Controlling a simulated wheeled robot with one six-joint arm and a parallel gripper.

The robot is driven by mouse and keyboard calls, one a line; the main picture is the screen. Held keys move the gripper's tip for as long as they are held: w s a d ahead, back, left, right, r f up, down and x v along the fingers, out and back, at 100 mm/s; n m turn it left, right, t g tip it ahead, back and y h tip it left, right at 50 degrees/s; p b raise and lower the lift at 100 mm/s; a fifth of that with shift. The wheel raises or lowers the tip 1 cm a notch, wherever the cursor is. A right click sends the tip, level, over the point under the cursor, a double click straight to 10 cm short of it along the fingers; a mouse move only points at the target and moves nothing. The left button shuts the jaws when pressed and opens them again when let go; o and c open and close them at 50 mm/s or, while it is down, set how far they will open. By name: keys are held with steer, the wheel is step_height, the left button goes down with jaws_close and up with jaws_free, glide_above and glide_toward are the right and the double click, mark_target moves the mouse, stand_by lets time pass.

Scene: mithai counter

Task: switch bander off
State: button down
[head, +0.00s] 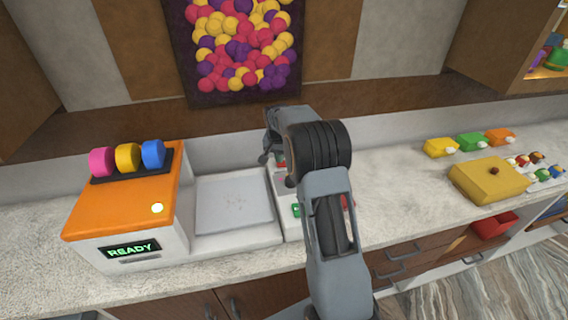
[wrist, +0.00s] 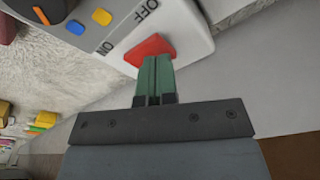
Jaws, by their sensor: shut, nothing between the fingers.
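The orange and white machine (head: 125,215), which looks like the bander, stands at the left of the counter in the head view. Its display (head: 130,250) reads READY in green, and a round lamp (head: 157,208) on top glows pale yellow. In the wrist view a white panel (wrist: 190,30) carries OFF and ON lettering beside a red switch (wrist: 150,48). My gripper (wrist: 153,62) is shut and empty, its green fingertips at the red switch's lower edge. I cannot tell whether they touch. In the head view my arm mostly hides the panel and gripper.
Pink, yellow and blue rolls (head: 127,158) sit on the machine, with a flat pale plate (head: 233,203) beside it. The wrist view shows blue (wrist: 75,27) and yellow (wrist: 101,17) buttons. A yellow box (head: 487,182) stands at the right.

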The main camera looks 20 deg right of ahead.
steer(key=shift+f+b, duration=0.35)
steer(key=shift+f, duration=0.2)
steer(key=shift+r, duration=0.15)
steer(key=shift+r+p, duration=2.4)
steer(key=shift+r, duration=1)
